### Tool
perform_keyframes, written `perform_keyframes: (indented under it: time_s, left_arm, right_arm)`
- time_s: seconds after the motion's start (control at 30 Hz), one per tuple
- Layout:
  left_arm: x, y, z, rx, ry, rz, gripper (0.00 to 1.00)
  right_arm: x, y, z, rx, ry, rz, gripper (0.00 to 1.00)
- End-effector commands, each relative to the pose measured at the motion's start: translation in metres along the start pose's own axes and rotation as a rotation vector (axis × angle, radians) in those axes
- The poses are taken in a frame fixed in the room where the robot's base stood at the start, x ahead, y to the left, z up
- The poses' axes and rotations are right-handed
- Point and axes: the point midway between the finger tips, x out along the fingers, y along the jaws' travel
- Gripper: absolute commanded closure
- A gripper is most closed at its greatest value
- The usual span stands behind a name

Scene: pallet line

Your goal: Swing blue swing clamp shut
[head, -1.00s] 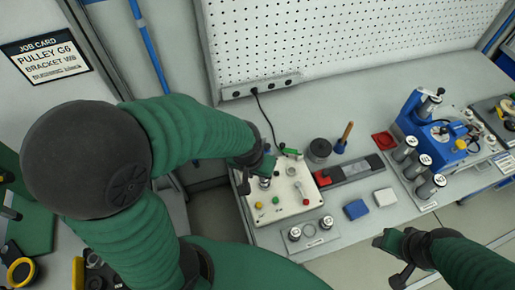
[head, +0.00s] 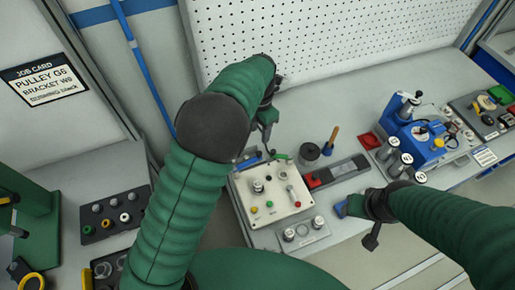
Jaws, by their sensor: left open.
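A cream fixture plate (head: 270,212) lies on the bench, with a metal post, a red-tipped pin and coloured knobs on it. A small blue part (head: 248,161), which looks like the blue swing clamp, is at the plate's back left edge; its swing angle is too small to tell. A green clamp (head: 281,156) is at the back right edge. My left gripper (head: 266,128) is open and empty, above and behind the plate, near both clamps. My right gripper (head: 357,210) is at the bench's front edge, right of the plate; its fingers are unclear.
A blue block (head: 340,209) is beside my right gripper. A dark cylinder (head: 309,153), a wooden-handled tool (head: 332,138) and a grey rail with a red end (head: 338,172) stand right of the plate. A blue press (head: 412,128) is farther right. A pegboard (head: 320,40) rises behind.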

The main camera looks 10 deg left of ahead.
Motion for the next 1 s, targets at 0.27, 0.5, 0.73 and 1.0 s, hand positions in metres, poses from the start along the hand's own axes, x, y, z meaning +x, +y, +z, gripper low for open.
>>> perform_keyframes:
  time_s: [0.27, 0.5, 0.73, 1.0]
  left_arm:
    - [0.072, 0.000, -0.002, 0.000, 0.004, -0.002, 0.57]
    - [0.113, 0.000, -0.001, 0.002, 0.000, 0.000, 0.57]
    - [0.120, 0.000, 0.000, 0.002, -0.003, 0.002, 0.57]
    - [0.120, 0.000, 0.000, 0.003, -0.002, 0.001, 0.79]
  right_arm:
    - [-0.017, 0.000, -0.004, 0.000, 0.000, 0.000, 0.50]
    - [-0.025, 0.000, -0.006, 0.000, 0.001, 0.000, 0.50]
    - [-0.024, 0.000, -0.006, 0.000, 0.000, 0.000, 0.50]
    - [-0.024, 0.000, -0.006, 0.000, 0.000, 0.000, 0.50]
